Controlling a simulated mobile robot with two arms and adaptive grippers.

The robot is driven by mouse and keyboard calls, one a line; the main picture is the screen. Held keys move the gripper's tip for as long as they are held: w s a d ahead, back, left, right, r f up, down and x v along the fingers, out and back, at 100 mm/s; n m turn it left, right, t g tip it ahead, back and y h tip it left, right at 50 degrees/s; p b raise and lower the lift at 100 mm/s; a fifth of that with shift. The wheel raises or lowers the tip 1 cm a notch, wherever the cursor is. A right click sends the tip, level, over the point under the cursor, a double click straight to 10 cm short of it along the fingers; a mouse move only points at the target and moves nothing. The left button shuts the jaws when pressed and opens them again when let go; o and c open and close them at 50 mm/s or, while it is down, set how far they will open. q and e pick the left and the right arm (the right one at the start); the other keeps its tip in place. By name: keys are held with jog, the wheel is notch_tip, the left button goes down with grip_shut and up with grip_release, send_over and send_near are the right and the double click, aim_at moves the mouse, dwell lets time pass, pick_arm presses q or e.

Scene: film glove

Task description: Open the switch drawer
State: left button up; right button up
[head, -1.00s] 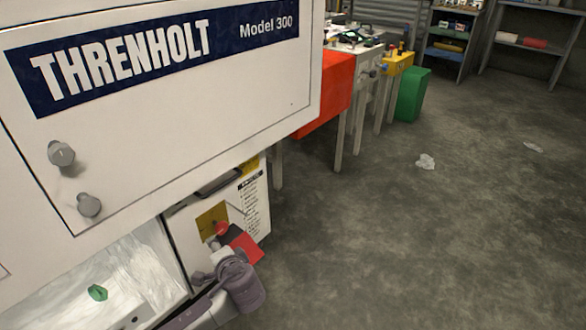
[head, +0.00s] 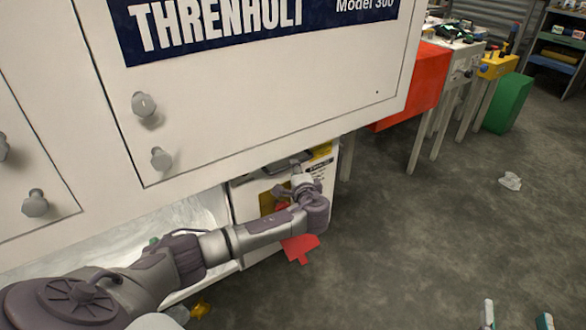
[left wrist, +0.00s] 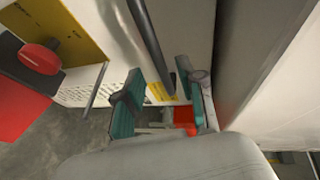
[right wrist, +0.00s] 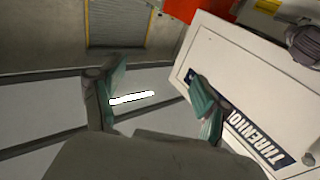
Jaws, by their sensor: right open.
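The switch drawer (head: 244,225) has a white front under the big cabinet, with a dark bar handle (head: 285,164) near its top. The handle also shows in the left wrist view (left wrist: 150,45). Its front carries a yellow plate (left wrist: 75,28) with a red knob (left wrist: 38,58) and a red tag (head: 300,247). My left arm crosses in front of the drawer, covering part of it. My left gripper (left wrist: 157,85) is open, with the bar's end appearing between its fingers; contact cannot be told. My right gripper (right wrist: 158,88) is open and empty, away from the drawer.
The white Threnholt cabinet (head: 260,100) with round knobs overhangs the drawer. An open white bay (head: 205,212) lies left of it. Tables, a red box (head: 415,90) and a green bin (head: 508,103) stand behind. The concrete floor to the right is mostly clear.

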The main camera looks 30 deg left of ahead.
pick_arm(q)
jog(key=shift+b+x, duration=0.65)
jog(key=shift+x, duration=1.65)
pick_arm(e)
notch_tip(320, 180, up, 6)
jog(key=s+t+y, duration=0.1)
jog(key=t, duration=0.3)
jog(key=shift+s+a+r+y, duration=0.25)
jog(key=shift+s+a+y, duration=0.05)
jog(key=shift+s, duration=0.05)
pick_arm(q)
jog(key=shift+c, duration=0.2)
grip_shut()
